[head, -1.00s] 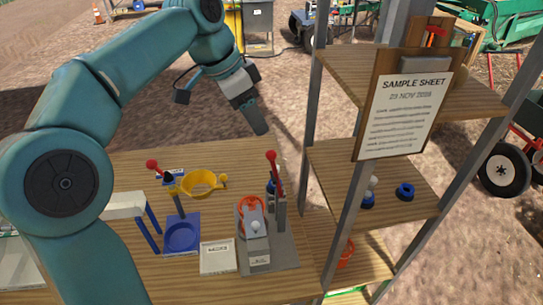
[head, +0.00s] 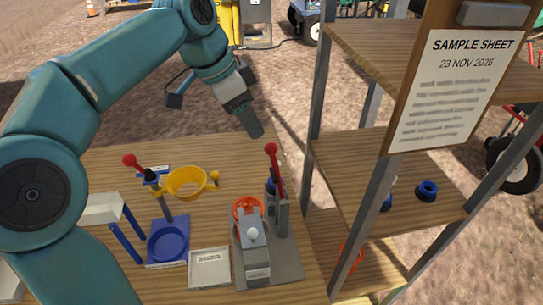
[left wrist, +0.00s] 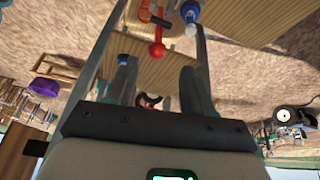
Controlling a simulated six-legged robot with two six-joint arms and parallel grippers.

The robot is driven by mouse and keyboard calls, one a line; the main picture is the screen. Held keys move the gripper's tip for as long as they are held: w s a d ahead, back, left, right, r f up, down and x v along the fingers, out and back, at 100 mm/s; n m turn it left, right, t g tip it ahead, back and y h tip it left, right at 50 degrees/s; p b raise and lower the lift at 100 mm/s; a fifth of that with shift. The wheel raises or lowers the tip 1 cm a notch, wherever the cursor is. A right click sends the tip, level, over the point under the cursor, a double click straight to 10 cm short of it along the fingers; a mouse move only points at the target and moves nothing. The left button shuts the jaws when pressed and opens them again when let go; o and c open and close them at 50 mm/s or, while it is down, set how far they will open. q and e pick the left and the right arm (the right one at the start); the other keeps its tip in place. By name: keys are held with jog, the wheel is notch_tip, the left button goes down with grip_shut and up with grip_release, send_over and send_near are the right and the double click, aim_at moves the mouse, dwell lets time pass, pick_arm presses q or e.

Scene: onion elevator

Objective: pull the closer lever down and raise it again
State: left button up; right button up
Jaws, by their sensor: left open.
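Two levers with red ball knobs stand on the wooden bench (head: 110,170). One lever (head: 273,165) rises upright from a grey device with an orange ring (head: 248,207). The other red knob (head: 130,160) tops a tilted lever by the yellow ring holder (head: 187,182) and blue base (head: 168,242). My left gripper (head: 256,132) hangs above the bench's back edge, beyond the upright lever in the picture, apart from both levers. In the left wrist view its two fingers (left wrist: 158,85) are spread with nothing held, and a red-knobbed lever (left wrist: 157,48) shows beyond them. My right gripper is not in view.
A wooden shelf rack (head: 350,165) with grey posts stands right of the bench, carrying a sample sheet board (head: 460,85) and a blue ring (head: 427,190). A white labelled tray (head: 209,268) lies between the two devices. The bench's back left is clear.

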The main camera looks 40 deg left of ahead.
aim_at(272, 157)
pick_arm(q)
jog(key=x, duration=1.2)
jog(key=shift+d, duration=0.2)
jog(key=shift+f, duration=0.1)
jog(key=shift+a, duration=0.1)
